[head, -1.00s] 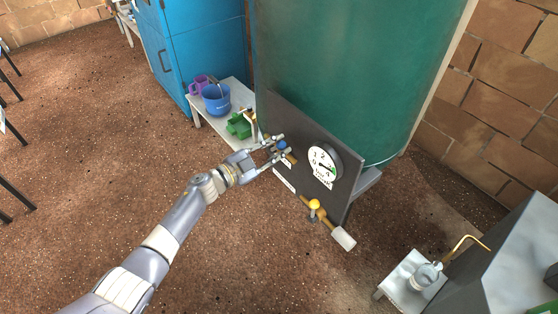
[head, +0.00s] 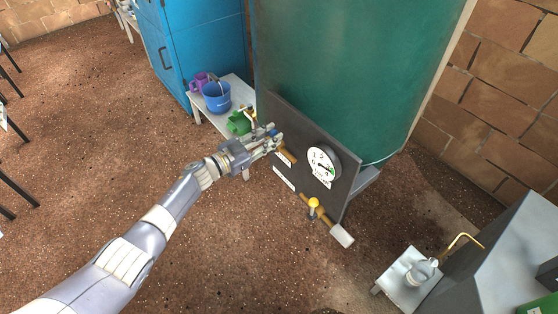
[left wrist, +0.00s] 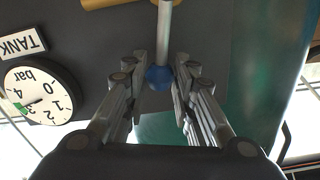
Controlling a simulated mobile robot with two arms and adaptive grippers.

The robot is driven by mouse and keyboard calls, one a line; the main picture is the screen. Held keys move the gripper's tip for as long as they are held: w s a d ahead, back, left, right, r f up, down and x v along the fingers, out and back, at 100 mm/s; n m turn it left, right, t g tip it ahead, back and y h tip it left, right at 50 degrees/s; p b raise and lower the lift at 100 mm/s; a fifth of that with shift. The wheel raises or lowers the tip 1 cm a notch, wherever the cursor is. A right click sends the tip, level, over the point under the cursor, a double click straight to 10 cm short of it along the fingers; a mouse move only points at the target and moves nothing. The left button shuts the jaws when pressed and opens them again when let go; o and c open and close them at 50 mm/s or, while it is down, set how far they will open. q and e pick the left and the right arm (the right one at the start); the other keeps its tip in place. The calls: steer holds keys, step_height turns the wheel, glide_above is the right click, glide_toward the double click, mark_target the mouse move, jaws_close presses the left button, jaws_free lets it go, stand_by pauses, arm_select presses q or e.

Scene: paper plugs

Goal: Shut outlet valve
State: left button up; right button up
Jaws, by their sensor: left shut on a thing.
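A dark panel (head: 302,140) in front of the green tank carries two brass pipes with valve levers. The upper lever has a blue ball knob (left wrist: 160,78) on a metal rod (left wrist: 164,35). My left gripper (head: 274,136) is shut on this blue knob, with a finger on each side of it in the left wrist view (left wrist: 162,92). In the head view the fingers mostly hide the knob. The lower lever has a yellow knob (head: 313,202) and stands free. I cannot read which label names the outlet. My right gripper is not in view.
A round pressure gauge (head: 321,165) sits on the panel, right of my gripper. A white stand (head: 240,90) behind holds a blue bucket (head: 216,97), a purple mug (head: 199,82) and a green can (head: 239,122). The floor in front is clear.

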arm_select(q)
steer(key=shift+w+a+n, duration=0.6)
steer(key=shift+w+n, duration=0.15)
steer(key=shift+n, duration=0.55)
steer(key=o, duration=0.9)
steer(key=shift+c, duration=0.2)
steer(key=shift+r, duration=0.1)
steer(key=p+v, duration=0.2)
steer(key=v, duration=0.2)
